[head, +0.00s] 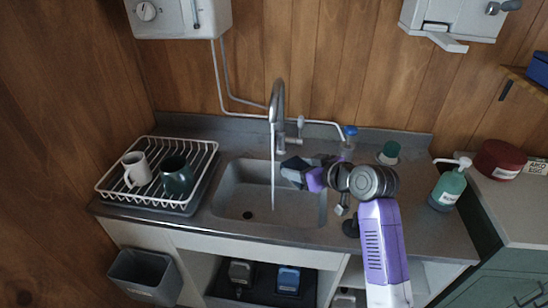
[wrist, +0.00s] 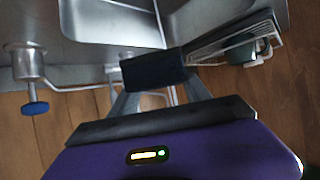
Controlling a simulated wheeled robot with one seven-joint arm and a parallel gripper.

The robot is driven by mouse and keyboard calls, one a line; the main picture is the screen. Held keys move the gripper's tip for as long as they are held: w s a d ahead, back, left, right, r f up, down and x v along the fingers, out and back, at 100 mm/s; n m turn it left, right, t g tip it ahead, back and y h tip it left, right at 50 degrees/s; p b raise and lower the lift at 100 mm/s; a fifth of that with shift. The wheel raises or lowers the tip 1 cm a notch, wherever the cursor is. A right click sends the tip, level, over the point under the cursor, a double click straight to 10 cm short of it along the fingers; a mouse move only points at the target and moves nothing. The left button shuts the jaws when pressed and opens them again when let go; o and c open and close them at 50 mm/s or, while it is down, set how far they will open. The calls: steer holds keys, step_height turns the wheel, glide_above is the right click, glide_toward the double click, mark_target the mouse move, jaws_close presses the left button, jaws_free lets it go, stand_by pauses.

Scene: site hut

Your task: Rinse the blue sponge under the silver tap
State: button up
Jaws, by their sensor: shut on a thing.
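The silver tap (head: 277,100) stands at the back of the grey sink (head: 240,200). A thin stream of water (head: 272,180) runs from it into the basin. My gripper (head: 302,174) reaches in from the right and is shut on the dark blue sponge (head: 292,165). The sponge is above the right part of the basin, just right of the stream; the stream looks unbroken beside it. In the wrist view the sponge (wrist: 155,69) sits dark between the two fingers of my gripper (wrist: 162,88). The fingers partly hide the sponge in the head view.
A white dish rack (head: 110,185) with a white mug (head: 137,168) and a dark mug (head: 177,178) stands left of the sink. A blue-topped fitting (head: 349,132), a teal cup (head: 390,152) and a green pump bottle (head: 447,187) stand to the right.

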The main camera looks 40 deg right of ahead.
mark_target(296, 165)
steer(key=shift+w+r+p+v, duration=0.1)
steer(key=shift+r+p+v, duration=0.1)
steer(key=shift+p+v, duration=0.8)
steer(key=shift+w+r+p+v, duration=0.15)
steer(key=shift+p+v, duration=0.3)
steer(key=shift+v, duration=0.9)
steer(key=shift+d+r, duration=0.1)
